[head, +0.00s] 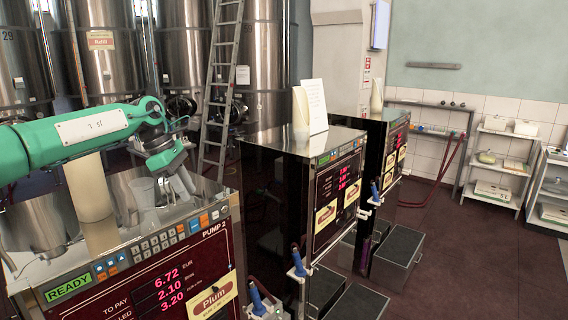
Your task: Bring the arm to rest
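My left arm comes in from the left, and my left gripper (184,186) points down above the metal top of the nearest pump, PUMP 2 (190,258). Its fingers are seen at a slant, so their gap is unclear; nothing is visibly held. A translucent cup (143,191) shows just left of the fingers; whether they touch is unclear. The pump's display reads READY, with 6.72 EUR. My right gripper is not in view.
A cream cylinder (92,188) stands on the near pump, left of the gripper. Two more pumps (330,190) (389,150) stand behind to the right. A ladder (219,85) leans by steel tanks (183,50). The floor (480,265) at right is clear.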

